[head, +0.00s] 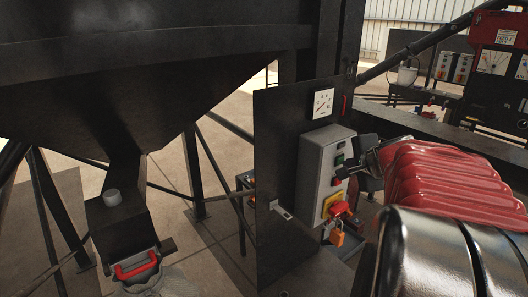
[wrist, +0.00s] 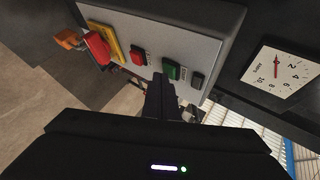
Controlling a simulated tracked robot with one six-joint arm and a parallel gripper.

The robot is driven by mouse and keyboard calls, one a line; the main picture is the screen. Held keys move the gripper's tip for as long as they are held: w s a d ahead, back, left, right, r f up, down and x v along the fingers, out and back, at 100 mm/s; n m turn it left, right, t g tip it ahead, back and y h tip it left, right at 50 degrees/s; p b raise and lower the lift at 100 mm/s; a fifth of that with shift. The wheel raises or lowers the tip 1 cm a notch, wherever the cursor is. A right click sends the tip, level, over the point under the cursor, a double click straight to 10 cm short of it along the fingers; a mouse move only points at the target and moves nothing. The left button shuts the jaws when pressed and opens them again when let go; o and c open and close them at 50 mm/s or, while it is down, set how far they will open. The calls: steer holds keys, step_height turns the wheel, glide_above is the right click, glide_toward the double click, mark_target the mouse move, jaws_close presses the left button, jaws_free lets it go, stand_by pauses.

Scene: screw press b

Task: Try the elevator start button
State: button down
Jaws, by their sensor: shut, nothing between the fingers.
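A grey control box (head: 316,178) is fixed to a dark upright panel. It carries a green button (head: 340,160), a red button (head: 336,181) and a small black one above the green. In the wrist view the green button (wrist: 174,70) sits between the red (wrist: 138,56) and black (wrist: 197,80) ones. The small labels are unreadable, so the elevator start button is not confirmed by text. My gripper (head: 353,168) is shut and empty, its tips close in front of the box near the green button. The fingers (wrist: 158,92) partly cover the box edge. I cannot tell whether they touch.
A red switch (head: 339,208) on a yellow plate with an orange padlock (head: 337,236) is low on the box. A white ammeter (head: 323,103) is above it. A dark hopper (head: 150,85) with slanting legs fills the left. Red machinery (head: 500,28) stands back right.

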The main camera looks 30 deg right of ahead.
stand_by(0.4)
steer(key=shift+s+d, duration=0.1)
steer(key=shift+s, duration=0.75)
steer(key=s, duration=0.5)
steer(key=shift+d, duration=0.25)
steer(key=shift+w+a, duration=0.1)
stand_by(0.6)
